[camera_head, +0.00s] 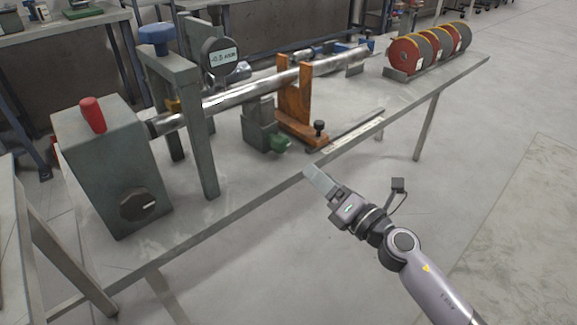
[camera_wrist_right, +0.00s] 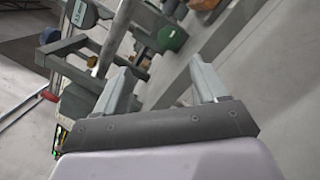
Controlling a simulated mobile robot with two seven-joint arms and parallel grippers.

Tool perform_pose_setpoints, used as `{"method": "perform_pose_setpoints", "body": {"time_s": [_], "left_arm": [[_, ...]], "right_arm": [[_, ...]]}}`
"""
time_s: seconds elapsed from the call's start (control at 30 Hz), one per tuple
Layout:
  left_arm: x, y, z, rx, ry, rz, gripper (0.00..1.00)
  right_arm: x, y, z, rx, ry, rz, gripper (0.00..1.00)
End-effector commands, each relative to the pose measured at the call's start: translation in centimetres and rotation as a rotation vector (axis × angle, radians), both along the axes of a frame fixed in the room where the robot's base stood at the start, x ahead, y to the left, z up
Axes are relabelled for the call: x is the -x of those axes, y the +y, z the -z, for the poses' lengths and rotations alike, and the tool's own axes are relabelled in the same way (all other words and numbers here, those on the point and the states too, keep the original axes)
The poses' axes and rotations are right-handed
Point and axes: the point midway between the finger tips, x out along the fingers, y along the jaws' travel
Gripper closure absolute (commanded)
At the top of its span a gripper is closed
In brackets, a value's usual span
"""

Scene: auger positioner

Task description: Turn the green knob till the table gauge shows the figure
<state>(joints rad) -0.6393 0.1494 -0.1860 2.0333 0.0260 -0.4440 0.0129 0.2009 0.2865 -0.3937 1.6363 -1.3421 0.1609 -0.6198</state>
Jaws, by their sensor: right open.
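The green knob (camera_head: 281,144) sits low on the front of a grey-green block (camera_head: 259,125) under the long metal auger tube (camera_head: 240,97). It also shows in the right wrist view as a dark green round knob (camera_wrist_right: 172,37), beyond the fingertips. A round black gauge (camera_head: 221,57) with a pale display stands above the tube. Its reading looks like a small negative number, too small to read surely. My right gripper (camera_head: 319,181) is in front of the table edge, below and right of the knob and apart from it. In the right wrist view its two fingers (camera_wrist_right: 163,85) are spread and empty.
An orange-brown bracket (camera_head: 292,103) and a small black knob (camera_head: 319,128) are right of the green knob. A grey frame with a blue knob (camera_head: 157,38) and a box with a red handle (camera_head: 92,114) stand left. The floor in front is clear.

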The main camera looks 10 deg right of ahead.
Motion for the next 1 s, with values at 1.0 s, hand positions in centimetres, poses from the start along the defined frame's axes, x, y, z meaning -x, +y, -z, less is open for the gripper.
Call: {"method": "perform_pose_setpoints", "body": {"time_s": [1.0], "left_arm": [[-1.4,-2.0,3.6,0.019,-0.054,0.042,1.00]], "right_arm": [[-11.0,5.3,-0.4,0.853,-0.480,-0.056,0.29]]}}
